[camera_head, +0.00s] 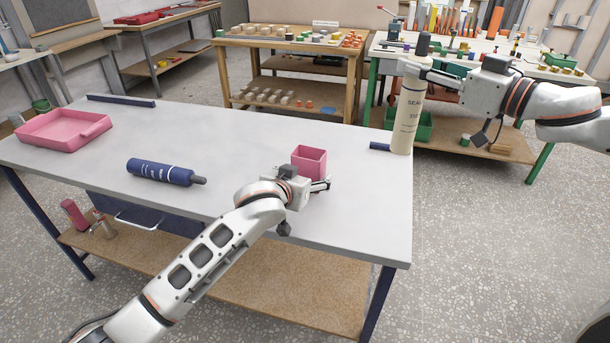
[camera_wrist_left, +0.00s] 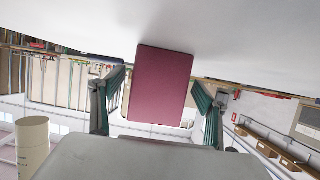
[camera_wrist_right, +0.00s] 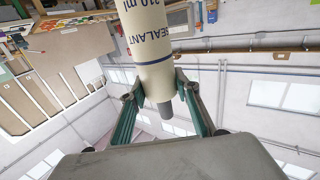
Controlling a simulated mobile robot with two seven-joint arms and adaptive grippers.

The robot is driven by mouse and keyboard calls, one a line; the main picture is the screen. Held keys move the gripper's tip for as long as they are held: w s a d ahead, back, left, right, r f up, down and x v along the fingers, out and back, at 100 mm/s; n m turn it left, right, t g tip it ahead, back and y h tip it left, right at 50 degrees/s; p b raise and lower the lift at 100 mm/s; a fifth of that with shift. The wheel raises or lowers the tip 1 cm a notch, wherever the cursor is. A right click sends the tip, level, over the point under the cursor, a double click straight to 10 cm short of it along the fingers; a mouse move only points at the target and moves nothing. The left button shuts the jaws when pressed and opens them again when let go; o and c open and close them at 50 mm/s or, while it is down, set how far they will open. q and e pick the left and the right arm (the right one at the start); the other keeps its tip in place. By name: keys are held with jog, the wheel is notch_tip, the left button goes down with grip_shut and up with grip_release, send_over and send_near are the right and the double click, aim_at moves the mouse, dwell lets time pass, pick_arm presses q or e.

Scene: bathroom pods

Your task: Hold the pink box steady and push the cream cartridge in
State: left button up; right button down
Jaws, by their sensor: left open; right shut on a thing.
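The pink box (camera_head: 309,160) stands on the grey table, open side up. My left gripper (camera_head: 318,184) is open at its near side. In the left wrist view the box (camera_wrist_left: 160,88) lies between the spread fingers (camera_wrist_left: 155,100), with gaps on both sides. The cream cartridge (camera_head: 406,115) is upright in my right gripper (camera_head: 418,68), which is shut around its upper end near the dark tip. The cartridge is to the right of the box, by the table's right edge. It also shows between the fingers in the right wrist view (camera_wrist_right: 153,40).
A dark blue cartridge (camera_head: 160,172) lies on the table, left of the box. A pink tray (camera_head: 62,130) is at the far left. Dark blue strips lie at the back edge (camera_head: 121,100) and beside the cream cartridge (camera_head: 379,146). The tabletop between is clear.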

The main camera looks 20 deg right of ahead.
pick_arm(q)
jog(key=shift+s+d+r, duration=0.2)
jog(key=shift+s+d, duration=0.2)
jog(key=shift+d, duration=0.15)
jog(key=shift+s+d+r, duration=0.2)
jog(key=shift+s+d, duration=0.15)
jog(key=shift+d, duration=0.15)
jog(key=shift+s+a+r, duration=0.4)
jog(key=shift+s+a, duration=0.35)
jog(key=shift+a, duration=0.3)
jog(key=shift+s+a+r, duration=0.35)
jog(key=shift+s+a, duration=0.4)
jog(key=shift+a, duration=0.3)
jog(key=shift+s+a+r, duration=0.4)
jog(key=shift+s+a, duration=0.35)
jog(key=shift+a, duration=0.3)
jog(key=shift+a, duration=0.1)
